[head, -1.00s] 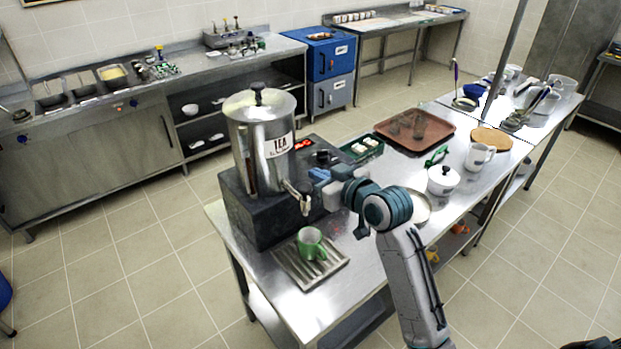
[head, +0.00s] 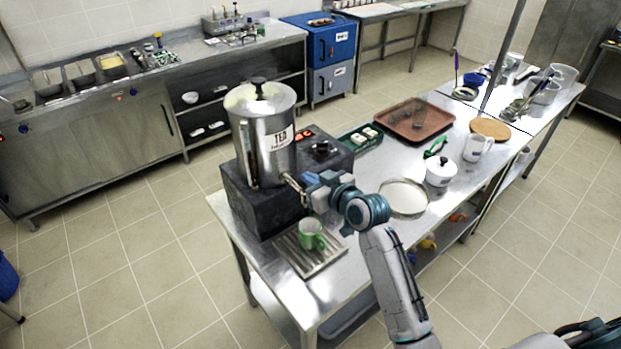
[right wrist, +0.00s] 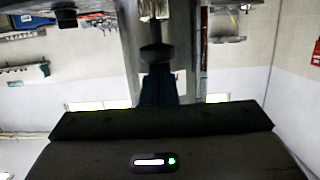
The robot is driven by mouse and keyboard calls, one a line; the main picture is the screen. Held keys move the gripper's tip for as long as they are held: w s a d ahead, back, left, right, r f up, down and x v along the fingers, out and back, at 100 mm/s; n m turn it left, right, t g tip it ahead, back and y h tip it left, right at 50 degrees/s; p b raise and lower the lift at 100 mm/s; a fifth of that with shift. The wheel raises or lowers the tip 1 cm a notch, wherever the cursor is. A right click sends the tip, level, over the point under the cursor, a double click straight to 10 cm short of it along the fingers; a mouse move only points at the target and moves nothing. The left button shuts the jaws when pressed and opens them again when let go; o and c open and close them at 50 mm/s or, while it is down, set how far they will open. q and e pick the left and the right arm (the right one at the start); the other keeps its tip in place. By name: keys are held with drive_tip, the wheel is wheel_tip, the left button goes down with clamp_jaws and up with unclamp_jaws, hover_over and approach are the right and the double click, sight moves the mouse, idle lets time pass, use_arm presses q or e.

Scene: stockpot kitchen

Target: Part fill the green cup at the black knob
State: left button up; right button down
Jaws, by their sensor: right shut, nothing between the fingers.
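The green cup (head: 312,235) stands upright on the slatted drip tray (head: 284,250), below the tap side of the steel tea urn (head: 262,145). My right gripper (head: 300,183) is shut and empty at the urn's tap, above the cup. It hides most of the tap in the head view. In the right wrist view, a dark knob-like part (right wrist: 156,52) is just beyond my fingers (right wrist: 158,85), in front of the urn's shiny body; I cannot tell if they touch. Another black knob (head: 322,148) sits on the dark base behind the urn. The cup's contents are unclear.
The urn stands on a dark block (head: 240,205) at the table's near end. A white lidded pot (head: 441,173), a round pale plate (head: 404,198), a white jug (head: 477,148) and a brown tray (head: 408,125) are farther right. My right forearm crosses the table's front edge.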

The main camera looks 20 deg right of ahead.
drive_tip(key=shift+s+f, duration=0.1)
drive_tip(key=shift+f, duration=0.75)
idle(1.2)
